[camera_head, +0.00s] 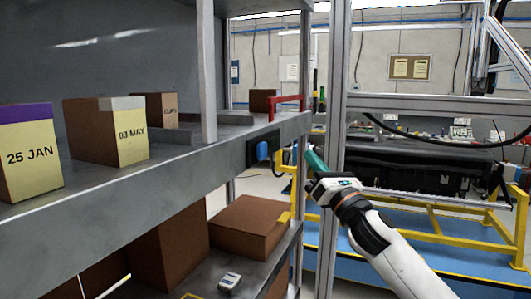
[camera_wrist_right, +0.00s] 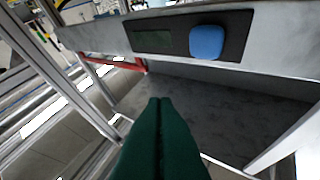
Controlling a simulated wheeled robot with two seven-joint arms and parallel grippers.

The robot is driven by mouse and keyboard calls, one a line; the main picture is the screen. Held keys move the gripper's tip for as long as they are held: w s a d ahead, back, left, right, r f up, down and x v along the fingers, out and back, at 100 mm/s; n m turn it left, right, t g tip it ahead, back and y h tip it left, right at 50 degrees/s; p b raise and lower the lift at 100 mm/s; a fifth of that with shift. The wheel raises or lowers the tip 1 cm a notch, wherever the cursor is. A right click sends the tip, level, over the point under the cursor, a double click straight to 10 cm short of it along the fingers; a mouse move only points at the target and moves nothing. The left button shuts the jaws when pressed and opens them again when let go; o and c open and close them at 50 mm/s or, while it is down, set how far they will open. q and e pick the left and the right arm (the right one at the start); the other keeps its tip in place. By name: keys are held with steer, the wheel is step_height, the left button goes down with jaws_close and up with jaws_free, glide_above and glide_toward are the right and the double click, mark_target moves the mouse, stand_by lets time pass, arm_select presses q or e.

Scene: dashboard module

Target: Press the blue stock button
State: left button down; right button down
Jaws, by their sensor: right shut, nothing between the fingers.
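The blue stock button (camera_head: 262,150) sits on a dark panel (camera_head: 250,155) fixed to the front edge of the grey shelf, near its right end. It also shows in the right wrist view (camera_wrist_right: 207,42) as a rounded blue square, next to a dark greenish display (camera_wrist_right: 152,41). My right gripper (camera_head: 309,153) has green fingers and is to the right of the button, apart from it. In the wrist view its closed fingertips (camera_wrist_right: 160,101) are together and empty, below the button in the picture. My left gripper is not in view.
Boxes labelled 25 JAN (camera_head: 30,155) and 03 MAY (camera_head: 120,135) stand on the upper shelf (camera_head: 180,160). A red bracket (camera_head: 287,103) is at its right end. A brown carton (camera_head: 245,228) lies on the lower shelf. A metal upright (camera_head: 335,100) rises close to my right gripper.

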steer(key=b, duration=0.2)
glide_toward(266, 146)
steer(key=shift+w+d+r+x, duration=0.1)
steer(key=shift+d+x, duration=0.05)
steer(key=shift+x, duration=0.7)
steer(key=shift+w+d+r+x, duration=0.1)
steer(key=shift+d+x, duration=0.1)
steer(key=shift+x, duration=0.7)
steer(key=shift+d+r+x, duration=0.1)
steer(key=shift+d+x, duration=0.05)
steer(key=shift+x, duration=0.7)
steer(key=shift+a, duration=0.15)
steer(key=shift+w+a, duration=0.1)
steer(key=shift+a, duration=0.2)
steer(key=shift+w+a+b, duration=0.15)
steer(key=shift+a+b, duration=0.2)
steer(key=shift+a, duration=0.1)
stand_by(0.3)
steer(key=shift+d, duration=0.1)
steer(key=shift+s+d+p, duration=0.3)
steer(key=shift+d+p, duration=0.05)
steer(key=shift+d, duration=0.4)
